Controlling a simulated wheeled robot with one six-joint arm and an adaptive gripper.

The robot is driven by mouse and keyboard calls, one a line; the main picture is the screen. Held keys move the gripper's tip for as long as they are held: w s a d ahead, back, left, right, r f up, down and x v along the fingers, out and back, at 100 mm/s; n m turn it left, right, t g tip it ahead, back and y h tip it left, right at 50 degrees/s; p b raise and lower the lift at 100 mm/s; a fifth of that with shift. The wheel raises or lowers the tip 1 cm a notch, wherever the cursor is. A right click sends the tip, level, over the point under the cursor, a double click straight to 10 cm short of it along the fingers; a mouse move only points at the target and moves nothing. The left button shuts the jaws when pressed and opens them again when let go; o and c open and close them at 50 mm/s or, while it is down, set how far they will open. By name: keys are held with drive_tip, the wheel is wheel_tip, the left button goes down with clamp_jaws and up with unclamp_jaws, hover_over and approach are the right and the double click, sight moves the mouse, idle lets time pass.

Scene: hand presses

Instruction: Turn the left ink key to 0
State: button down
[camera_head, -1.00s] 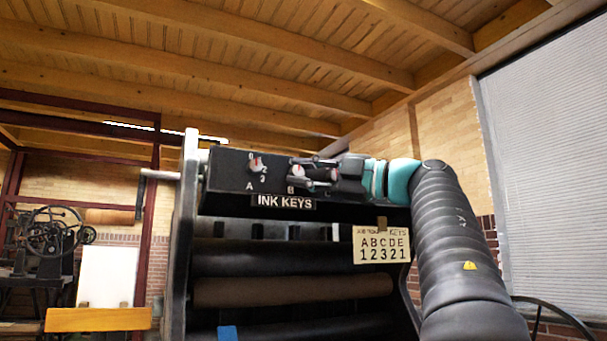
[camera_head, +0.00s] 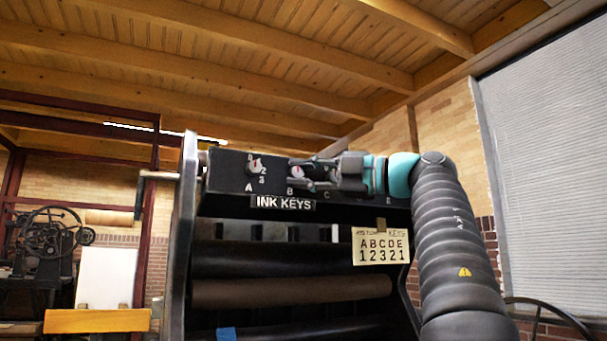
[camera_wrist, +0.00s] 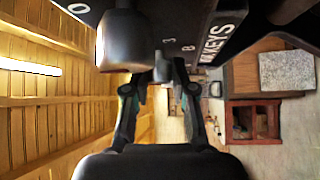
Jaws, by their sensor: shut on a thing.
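The ink-key panel (camera_head: 225,172) is a dark bar with round keys and letters in a row. The left ink key A (camera_head: 255,166) is a pale knob with a red mark, digits around it and no gripper on it. Ink key B (camera_head: 297,172) is a pale knob with a red mark. My gripper (camera_head: 306,174) reaches in from the right and its fingers are shut on key B. In the wrist view, a small dark knob (camera_wrist: 162,68) sits between the fingertips, and a larger knob (camera_wrist: 124,42) stands close in front. Key B's exact setting cannot be read.
An INK KEYS label (camera_head: 284,202) runs under the panel. A card (camera_head: 381,246) reading ABCDE 12321 hangs below right. Press rollers (camera_head: 290,290) lie underneath. My arm covers the panel's right end.

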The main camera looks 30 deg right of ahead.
drive_tip(key=c, duration=1)
unclamp_jaws()
drive_tip(key=shift+a, duration=0.1)
drive_tip(key=shift+o, duration=0.2)
drive_tip(key=v, duration=1.2)
